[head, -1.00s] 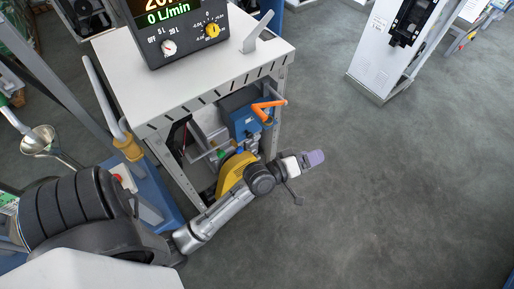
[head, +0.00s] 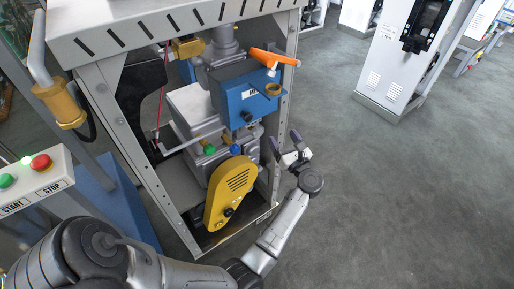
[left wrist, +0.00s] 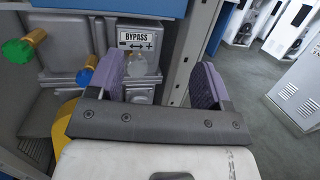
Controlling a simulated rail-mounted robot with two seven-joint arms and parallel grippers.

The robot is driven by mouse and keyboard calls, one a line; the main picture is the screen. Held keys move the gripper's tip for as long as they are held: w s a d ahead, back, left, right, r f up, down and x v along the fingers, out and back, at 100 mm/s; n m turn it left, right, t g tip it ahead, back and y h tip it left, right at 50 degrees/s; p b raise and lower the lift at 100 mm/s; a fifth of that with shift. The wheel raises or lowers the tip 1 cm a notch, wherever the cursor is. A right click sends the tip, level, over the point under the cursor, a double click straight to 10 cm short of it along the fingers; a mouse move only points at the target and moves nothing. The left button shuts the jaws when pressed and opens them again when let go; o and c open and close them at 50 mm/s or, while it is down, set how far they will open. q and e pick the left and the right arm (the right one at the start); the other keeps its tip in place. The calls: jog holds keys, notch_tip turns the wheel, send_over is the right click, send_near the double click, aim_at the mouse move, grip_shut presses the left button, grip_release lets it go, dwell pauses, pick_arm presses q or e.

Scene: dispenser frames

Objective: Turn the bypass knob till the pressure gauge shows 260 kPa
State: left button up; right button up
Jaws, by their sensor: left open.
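The BYPASS label (left wrist: 137,40) is on a grey housing inside the dispenser frame in the left wrist view. A pale grey knob (left wrist: 137,65) sits just below it, partly behind a finger. I cannot make this knob out surely in the head view. My left gripper (left wrist: 160,72) is open with two purple fingers; the near-left finger overlaps the knob's side in the picture, and contact cannot be told. In the head view the left gripper (head: 286,143) is at the right side of the open frame. No pressure gauge reading is legible. My right gripper is not in view.
A green knob (head: 209,148) and blue knob (head: 234,149) stand left of the gripper, above a yellow cover (head: 231,192). A blue box (head: 247,97) with an orange lever (head: 274,57) is above. The frame's right post (head: 279,120) is close.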

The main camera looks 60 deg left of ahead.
aim_at(259, 134)
pick_arm(q)
notch_tip(259, 134, down, 7)
jog(key=n+g+h+b, duration=0.2)
jog(key=n+g+b, duration=0.2)
jog(key=a+b, duration=0.1)
jog(key=a, duration=0.3)
jog(key=s+a+b, duration=0.1)
jog(key=a, duration=0.3)
jog(key=a+b, duration=0.1)
jog(key=a, duration=0.3)
jog(key=shift+s+a+f+b, duration=0.15)
jog(key=shift+s+b, duration=0.1)
jog(key=shift+b, duration=0.1)
jog(key=shift+a, duration=0.8)
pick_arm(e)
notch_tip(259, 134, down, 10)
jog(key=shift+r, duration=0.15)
pick_arm(q)
jog(key=c, duration=0.9)
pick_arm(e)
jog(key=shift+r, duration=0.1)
